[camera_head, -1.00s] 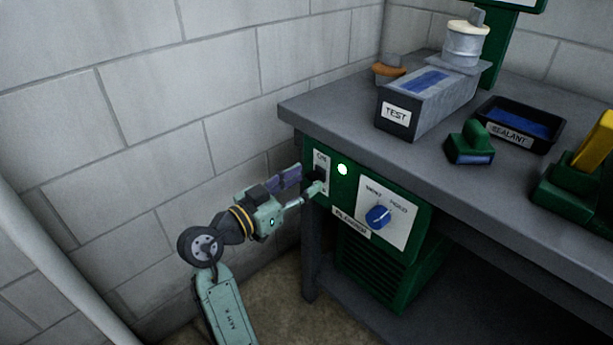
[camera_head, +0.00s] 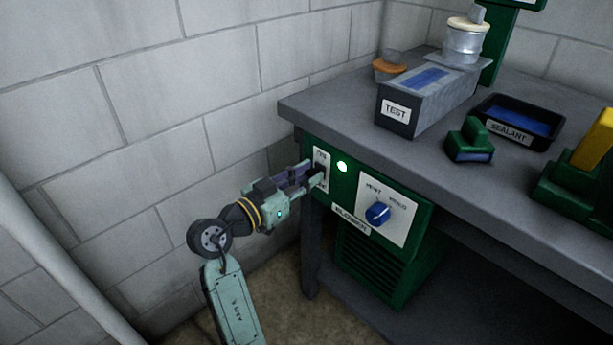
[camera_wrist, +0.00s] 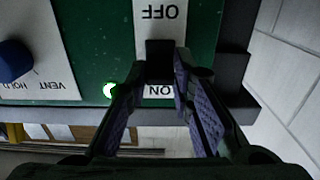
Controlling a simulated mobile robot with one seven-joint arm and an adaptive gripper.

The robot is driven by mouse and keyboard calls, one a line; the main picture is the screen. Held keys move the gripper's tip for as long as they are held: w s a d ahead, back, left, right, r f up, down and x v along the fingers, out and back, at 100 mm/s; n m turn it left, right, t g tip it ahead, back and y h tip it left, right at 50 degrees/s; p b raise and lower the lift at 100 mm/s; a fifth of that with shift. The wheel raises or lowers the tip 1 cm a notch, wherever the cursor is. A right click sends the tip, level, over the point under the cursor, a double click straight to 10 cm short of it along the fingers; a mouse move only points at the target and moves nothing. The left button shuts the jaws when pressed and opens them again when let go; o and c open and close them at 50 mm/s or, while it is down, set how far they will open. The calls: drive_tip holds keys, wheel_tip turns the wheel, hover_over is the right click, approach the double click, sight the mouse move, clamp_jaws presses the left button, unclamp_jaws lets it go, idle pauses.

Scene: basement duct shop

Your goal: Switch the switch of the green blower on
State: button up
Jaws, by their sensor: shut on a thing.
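The green blower (camera_head: 388,284) is mounted under the bench, with a white switch plate (camera_head: 319,158) at the left of its front panel. In the wrist view, the plate (camera_wrist: 160,25) looks upside down, with OFF at the top and ON at the bottom. The black switch lever (camera_wrist: 160,52) sits between the words, its visible lower end close to ON. My gripper (camera_head: 313,176) is at the plate, shut on the lever. In the wrist view, the gripper's fingertips (camera_wrist: 160,67) stand on either side of it. The indicator light (camera_head: 342,167) beside the plate is lit.
A blue knob (camera_head: 377,212) marked VENT and HOLD is right of the switch. The bench top (camera_head: 330,105) overhangs the panel. On it are a TEST duct piece (camera_head: 428,100) and a SEALANT tray (camera_head: 510,128). The block wall (camera_head: 150,120) is close on the left.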

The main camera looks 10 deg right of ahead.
clamp_jaws()
drive_tip(key=shift+r+p, duration=0.3)
drive_tip(key=shift+p, duration=0.2)
drive_tip(key=shift+r+g+y+p, duration=0.15)
drive_tip(key=shift+g+y+p, duration=0.25)
drive_tip(key=shift+y+p, duration=0.25)
drive_tip(key=shift+f, duration=0.2)
drive_tip(key=o, duration=0.9)
unclamp_jaws()
drive_tip(key=shift+c, duration=0.2)
drive_tip(key=v, duration=1.2)
